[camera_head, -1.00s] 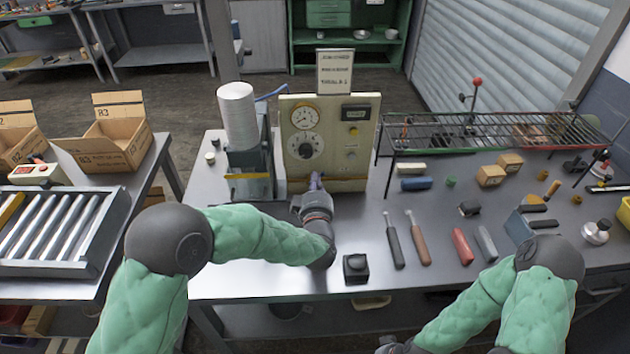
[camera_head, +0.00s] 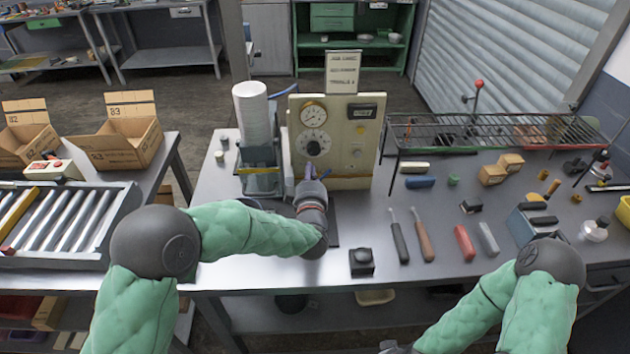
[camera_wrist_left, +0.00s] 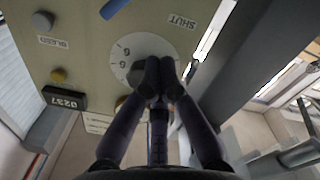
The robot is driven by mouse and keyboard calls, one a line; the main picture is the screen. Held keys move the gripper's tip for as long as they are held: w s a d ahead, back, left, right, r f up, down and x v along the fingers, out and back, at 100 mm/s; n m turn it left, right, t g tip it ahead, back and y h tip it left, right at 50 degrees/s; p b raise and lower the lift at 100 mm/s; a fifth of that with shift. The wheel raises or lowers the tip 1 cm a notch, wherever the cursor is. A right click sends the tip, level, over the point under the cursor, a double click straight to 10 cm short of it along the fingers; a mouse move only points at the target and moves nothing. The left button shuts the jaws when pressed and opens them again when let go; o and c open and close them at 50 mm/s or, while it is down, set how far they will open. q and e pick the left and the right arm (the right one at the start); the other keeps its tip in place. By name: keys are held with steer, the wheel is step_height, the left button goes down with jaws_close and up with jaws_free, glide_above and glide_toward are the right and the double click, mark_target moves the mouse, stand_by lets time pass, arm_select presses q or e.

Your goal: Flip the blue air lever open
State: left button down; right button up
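The cream control panel (camera_head: 365,140) stands at the back of the workbench, with a gauge and a dial on its face. In the left wrist view, the blue lever (camera_wrist_left: 115,8) is partly visible at the top edge, tilted, near the word SHUT. My left gripper (camera_head: 310,175) is in front of the panel's lower left part. In the left wrist view its fingertips (camera_wrist_left: 160,76) are together in front of the white numbered dial (camera_wrist_left: 125,52), apart from the lever. Whether they touch the dial's knob is unclear. My right gripper (camera_head: 398,348) barely shows at the bottom edge; its fingers are hidden.
A white cylinder (camera_head: 252,115) stands close left of the panel. A wire rack (camera_head: 470,135) is to its right. Screwdriver-like tools (camera_head: 424,240) and a black block (camera_head: 362,262) lie in front. A bleed button (camera_wrist_left: 43,20) is on the panel.

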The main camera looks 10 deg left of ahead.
arm_select(q)
steer(key=p+v, duration=0.1)
steer(key=v, duration=0.9)
steer(key=shift+d+f+p, duration=0.15)
steer(key=shift+f+p, duration=0.15)
steer(key=shift+p, duration=0.1)
